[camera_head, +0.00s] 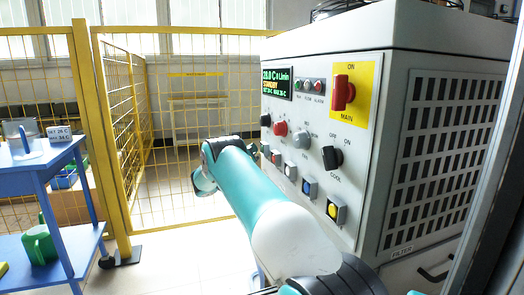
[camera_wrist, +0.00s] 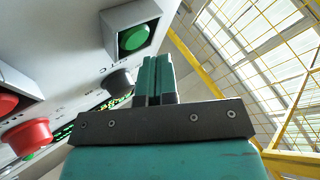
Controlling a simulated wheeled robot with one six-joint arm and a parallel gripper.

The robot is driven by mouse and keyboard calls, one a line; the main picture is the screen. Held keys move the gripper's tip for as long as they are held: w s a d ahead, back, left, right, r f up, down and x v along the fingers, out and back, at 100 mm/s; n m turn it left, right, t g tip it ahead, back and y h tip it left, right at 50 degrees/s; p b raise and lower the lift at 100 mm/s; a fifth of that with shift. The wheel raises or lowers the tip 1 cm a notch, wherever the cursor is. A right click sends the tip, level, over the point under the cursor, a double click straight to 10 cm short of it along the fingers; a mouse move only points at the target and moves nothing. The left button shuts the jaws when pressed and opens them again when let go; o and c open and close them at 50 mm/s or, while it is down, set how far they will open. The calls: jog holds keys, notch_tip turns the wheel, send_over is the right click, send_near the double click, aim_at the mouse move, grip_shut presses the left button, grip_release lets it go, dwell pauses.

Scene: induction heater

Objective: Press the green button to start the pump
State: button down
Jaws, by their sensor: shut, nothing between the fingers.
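The green button (camera_wrist: 134,38) sits in a square grey frame on the white control panel in the wrist view. My gripper (camera_wrist: 158,72) is shut and empty, its two teal fingers together. In the picture the fingertips lie just right of and below the button frame. They appear apart from the button, though the depth gap is hard to judge. In the head view my arm reaches to the panel's left edge, and the fingertips and the green button's face cannot be made out clearly there.
The cabinet (camera_head: 440,150) carries a red emergency knob (camera_head: 281,128), a red main switch (camera_head: 342,93), a black cool knob (camera_head: 332,157), and blue (camera_head: 309,187) and yellow (camera_head: 333,210) buttons. The display (camera_head: 277,82) reads STANDBY. Yellow fencing (camera_head: 109,140) and a blue table (camera_head: 45,152) stand left.

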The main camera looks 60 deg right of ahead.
dwell(0.8)
jog(key=shift+s+d, duration=0.3)
jog(key=shift+d, duration=0.05)
jog(key=shift+s+d+b, duration=0.35)
jog(key=shift+d, duration=0.05)
dwell(0.9)
jog(key=shift+w+a, duration=0.1)
jog(key=shift+a, duration=0.05)
jog(key=shift+w+a+b, duration=0.45)
jog(key=shift+a, duration=0.1)
jog(key=shift+w+a, duration=0.1)
jog(key=shift+w+a+b, duration=1)
jog(key=shift+w+a, duration=0.55)
jog(key=shift+a, duration=0.3)
